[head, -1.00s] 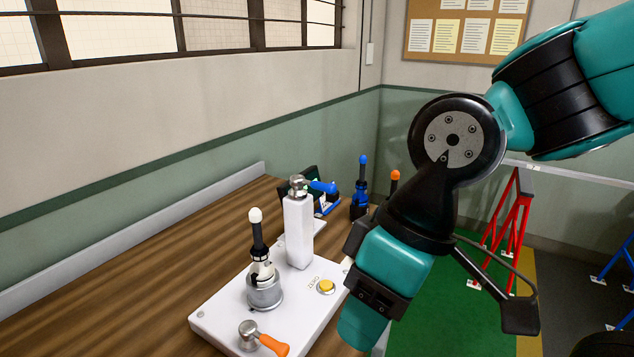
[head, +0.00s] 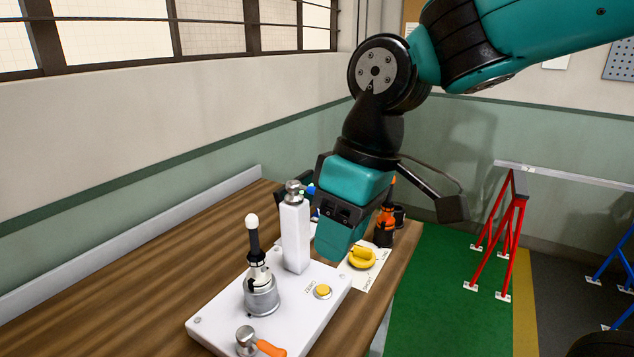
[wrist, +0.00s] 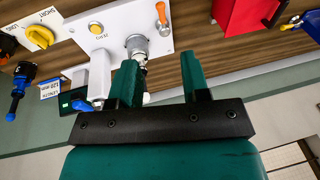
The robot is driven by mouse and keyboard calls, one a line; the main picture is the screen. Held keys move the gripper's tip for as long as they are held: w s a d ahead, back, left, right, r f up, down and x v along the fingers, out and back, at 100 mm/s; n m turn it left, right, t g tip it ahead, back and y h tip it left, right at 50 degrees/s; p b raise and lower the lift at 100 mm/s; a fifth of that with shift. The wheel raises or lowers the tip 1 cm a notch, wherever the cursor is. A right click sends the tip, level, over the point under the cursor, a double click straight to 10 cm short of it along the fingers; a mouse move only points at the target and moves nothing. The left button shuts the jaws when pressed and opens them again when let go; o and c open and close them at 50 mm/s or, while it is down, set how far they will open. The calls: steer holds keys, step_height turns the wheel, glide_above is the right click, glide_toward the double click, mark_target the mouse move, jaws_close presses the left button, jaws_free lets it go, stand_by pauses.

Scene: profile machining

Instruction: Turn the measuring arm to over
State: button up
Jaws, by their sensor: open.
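The measuring station is a white base plate (head: 215,325) with a white column (head: 296,235). A grey joint (head: 293,187) tops the column, and a short blue-ended arm there, seemingly the measuring arm (head: 311,190), points right, mostly hidden behind my gripper. In the wrist view the blue end (wrist: 80,105) shows left of the fingers, beside the column (wrist: 100,72). My gripper (wrist: 161,75) is open and empty. In the head view my gripper (head: 338,245) hangs just right of the column; its fingertips are hard to make out.
On the plate stand a spindle with a black, white-balled handle (head: 254,240), an orange-handled lever (head: 268,348) and a yellow button (head: 323,291). A yellow knob (head: 361,258) and an orange-black tool (head: 385,225) are to the right. The wooden table (head: 150,260) is clear at left.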

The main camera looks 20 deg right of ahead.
steer(key=w+d+r+h+p, duration=0.15)
steer(key=w+r, duration=0.25)
steer(key=w, duration=0.4)
steer(key=w+d+r, duration=0.3)
steer(key=w+r, duration=0.1)
steer(key=w, duration=0.3)
steer(key=w+d+r+h+p, duration=0.15)
steer(key=w+r, duration=0.25)
steer(key=w, duration=0.4)
steer(key=f, duration=1.1)
steer(key=f+p, duration=0.1)
steer(key=f, duration=0.5)
steer(key=shift+s+f, duration=0.15)
steer(key=shift+s, duration=0.1)
jaws_close()
